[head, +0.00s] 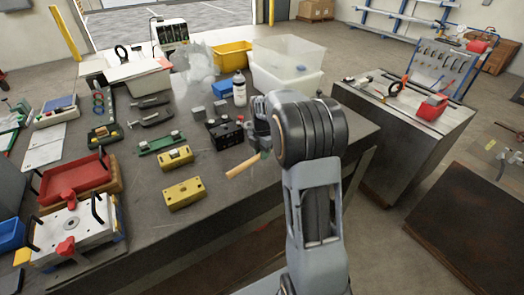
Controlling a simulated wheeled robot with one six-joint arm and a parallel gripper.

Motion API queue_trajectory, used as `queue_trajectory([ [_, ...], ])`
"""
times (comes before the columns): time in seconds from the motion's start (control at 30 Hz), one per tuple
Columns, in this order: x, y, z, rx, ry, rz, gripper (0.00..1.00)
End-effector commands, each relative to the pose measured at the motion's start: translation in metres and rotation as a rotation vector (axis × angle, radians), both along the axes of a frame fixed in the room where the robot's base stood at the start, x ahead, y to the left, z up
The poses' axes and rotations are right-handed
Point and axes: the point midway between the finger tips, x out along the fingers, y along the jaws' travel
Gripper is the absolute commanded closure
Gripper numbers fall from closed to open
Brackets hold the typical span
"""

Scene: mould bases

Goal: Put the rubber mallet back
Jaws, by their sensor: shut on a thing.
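My gripper (262,143) is above the right part of the grey workbench, partly hidden behind my own wrist. It is shut on the rubber mallet, whose tan handle (243,167) sticks out to the lower left of the fingers. A small greenish part shows at the handle's upper end, by the fingertips. The mallet's head is hidden or too small to make out. I cannot tell whether the handle touches the bench.
A black block (225,133), yellow blocks (184,194), a white bottle (239,90) and a clear bin (287,78) crowd the grey workbench (150,235). Red trays and a mould base (72,232) stand left. A side cabinet (425,135) with tools stands right, across a narrow gap.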

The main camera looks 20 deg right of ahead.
Motion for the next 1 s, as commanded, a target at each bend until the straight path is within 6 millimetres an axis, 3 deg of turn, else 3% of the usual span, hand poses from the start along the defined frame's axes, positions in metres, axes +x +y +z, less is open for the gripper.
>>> queue_trajectory([
  [0.6, 0.0, -0.001, -0.054, -0.001, -0.001, -0.001, 1.0],
  [1.0, 0.0, -0.001, -0.069, -0.001, -0.002, -0.001, 1.0],
])
